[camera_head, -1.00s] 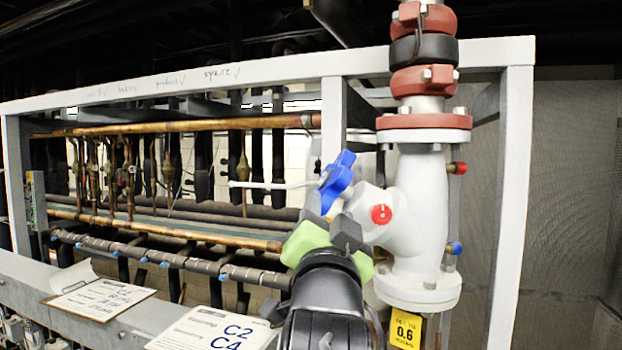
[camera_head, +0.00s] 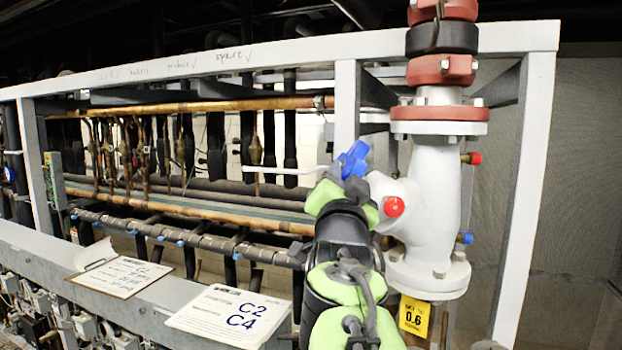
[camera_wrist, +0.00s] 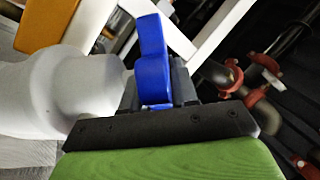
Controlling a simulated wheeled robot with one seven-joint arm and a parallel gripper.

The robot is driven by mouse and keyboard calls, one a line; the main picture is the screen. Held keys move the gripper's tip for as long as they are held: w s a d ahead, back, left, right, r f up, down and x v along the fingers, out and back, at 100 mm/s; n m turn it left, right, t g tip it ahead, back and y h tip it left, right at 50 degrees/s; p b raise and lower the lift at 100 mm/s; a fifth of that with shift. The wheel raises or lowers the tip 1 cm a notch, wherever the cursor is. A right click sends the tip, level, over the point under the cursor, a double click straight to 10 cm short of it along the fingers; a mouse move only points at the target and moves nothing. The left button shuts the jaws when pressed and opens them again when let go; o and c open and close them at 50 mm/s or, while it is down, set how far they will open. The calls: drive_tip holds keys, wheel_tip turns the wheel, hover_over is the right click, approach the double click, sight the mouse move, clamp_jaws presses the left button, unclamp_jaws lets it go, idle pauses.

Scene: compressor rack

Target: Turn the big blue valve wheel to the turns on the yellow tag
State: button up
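The big blue valve wheel (camera_head: 354,158) sits on the angled neck of the white valve body (camera_head: 432,200). A yellow tag (camera_head: 414,316) below the valve reads 0.6; its small print is blurred. My gripper (camera_head: 350,186) is at the wheel, coming from below. In the wrist view the blue wheel (camera_wrist: 152,62) stands between my dark fingers (camera_wrist: 156,88), which appear to press on it from both sides. The wheel's lower part is hidden by the fingers.
A red cap (camera_head: 393,206) sticks out of the valve neck close to my gripper. A thin white rod (camera_head: 285,170) extends left of the wheel. The grey rack frame (camera_head: 346,110) stands behind. A clipboard (camera_head: 120,276) and a paper sheet (camera_head: 225,314) lie on the front beam.

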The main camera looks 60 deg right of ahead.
drive_tip(key=shift+r+y+p, duration=0.1)
drive_tip(key=shift+y+p, duration=0.2)
drive_tip(key=shift+p, duration=0.05)
clamp_jaws()
drive_tip(key=shift+s+r+n+t+y+p, duration=0.15)
drive_tip(key=shift+r+n+t+y+p, duration=0.1)
drive_tip(key=shift+n+t+y+p, duration=0.6)
drive_tip(key=y+p, duration=0.1)
drive_tip(key=n+y+p, duration=0.1)
drive_tip(key=y, duration=0.1)
drive_tip(key=y+p, duration=0.1)
drive_tip(key=shift+s+r+n, duration=0.1)
drive_tip(key=shift+r+n, duration=0.15)
drive_tip(key=shift+n, duration=0.1)
drive_tip(key=n+y, duration=0.1)
drive_tip(key=y, duration=0.3)
drive_tip(key=shift+n+y, duration=0.25)
drive_tip(key=shift+n, duration=0.15)
drive_tip(key=shift+s+d+r+n+g+y, duration=0.15)
drive_tip(key=shift+n+g+y, duration=0.1)
drive_tip(key=shift+y, duration=0.55)
drive_tip(key=shift+w+d+n+g+y, duration=0.1)
drive_tip(key=shift+n+y, duration=0.15)
drive_tip(key=shift+y, duration=0.55)
drive_tip(key=shift+s+y, duration=0.1)
drive_tip(key=shift+y, duration=0.3)
drive_tip(key=o, duration=0.9)
unclamp_jaws()
drive_tip(key=shift+d, duration=0.1)
drive_tip(key=shift+c, duration=0.2)
